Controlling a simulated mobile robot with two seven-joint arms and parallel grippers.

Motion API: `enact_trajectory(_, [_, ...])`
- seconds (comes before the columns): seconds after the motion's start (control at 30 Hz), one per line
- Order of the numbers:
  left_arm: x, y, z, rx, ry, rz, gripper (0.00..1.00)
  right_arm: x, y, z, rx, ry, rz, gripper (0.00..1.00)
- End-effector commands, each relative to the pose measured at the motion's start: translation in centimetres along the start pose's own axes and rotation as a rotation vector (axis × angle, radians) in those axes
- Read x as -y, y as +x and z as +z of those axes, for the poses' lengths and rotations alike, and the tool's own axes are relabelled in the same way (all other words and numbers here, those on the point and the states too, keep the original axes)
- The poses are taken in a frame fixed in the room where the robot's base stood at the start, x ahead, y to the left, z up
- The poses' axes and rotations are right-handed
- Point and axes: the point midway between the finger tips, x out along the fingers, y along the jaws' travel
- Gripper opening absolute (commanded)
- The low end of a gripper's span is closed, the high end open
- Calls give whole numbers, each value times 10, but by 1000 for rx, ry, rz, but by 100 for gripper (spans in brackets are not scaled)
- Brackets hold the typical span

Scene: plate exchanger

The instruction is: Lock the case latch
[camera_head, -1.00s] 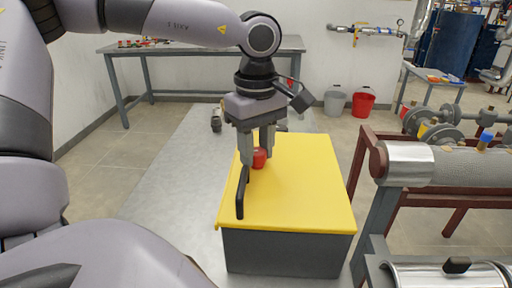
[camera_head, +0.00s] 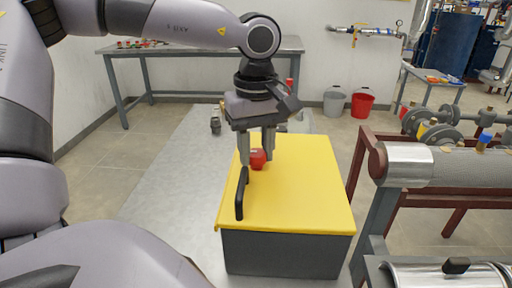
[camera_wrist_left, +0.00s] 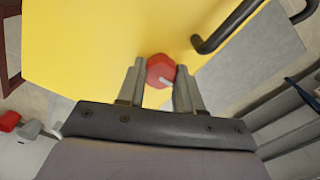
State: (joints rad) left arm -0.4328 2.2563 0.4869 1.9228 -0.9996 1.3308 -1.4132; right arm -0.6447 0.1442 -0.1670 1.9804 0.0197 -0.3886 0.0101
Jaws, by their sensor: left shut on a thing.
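The case (camera_head: 290,252) has a grey body and a yellow lid (camera_head: 300,195), which lies flat on top. A round red latch knob (camera_head: 258,160) sits on the lid near its far left part. My left gripper (camera_head: 257,156) points down from above with one finger on each side of the knob, and it is shut on it. In the left wrist view the red knob (camera_wrist_left: 160,71), with a small pale mark, lies between the two fingertips (camera_wrist_left: 159,78). My right gripper is not in view.
A black bar handle (camera_head: 240,195) stands along the lid's left edge, close to the knob. The case rests on a grey table (camera_head: 165,185) with bare room to the left. Pipework (camera_head: 445,165) on a red frame stands at the right.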

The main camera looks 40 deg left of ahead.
Motion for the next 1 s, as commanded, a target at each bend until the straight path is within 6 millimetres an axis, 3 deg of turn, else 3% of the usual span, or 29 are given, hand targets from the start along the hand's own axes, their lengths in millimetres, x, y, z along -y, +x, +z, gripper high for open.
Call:
enact_trajectory(0.07, [0, -1, 0, -1, 2, 2, 5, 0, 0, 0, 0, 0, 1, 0])
enact_trajectory(0.1, [0, -1, 0, -1, 2, 2, 48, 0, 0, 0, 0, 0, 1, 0])
enact_trajectory(0.13, [0, -1, 0, -1, 2, 2, 58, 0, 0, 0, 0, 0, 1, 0])
enact_trajectory(0.17, [0, -1, 0, -1, 2, 2, 61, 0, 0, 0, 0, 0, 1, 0])
enact_trajectory(0.47, [0, -2, 0, -1, 0, 1, 61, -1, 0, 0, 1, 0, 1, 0])
enact_trajectory(0.8, [-1, -52, 0, -2, 0, 5, 61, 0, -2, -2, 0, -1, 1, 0])
enact_trajectory(1.0, [0, -70, 0, -1, 1, 3, 61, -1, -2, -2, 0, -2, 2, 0])
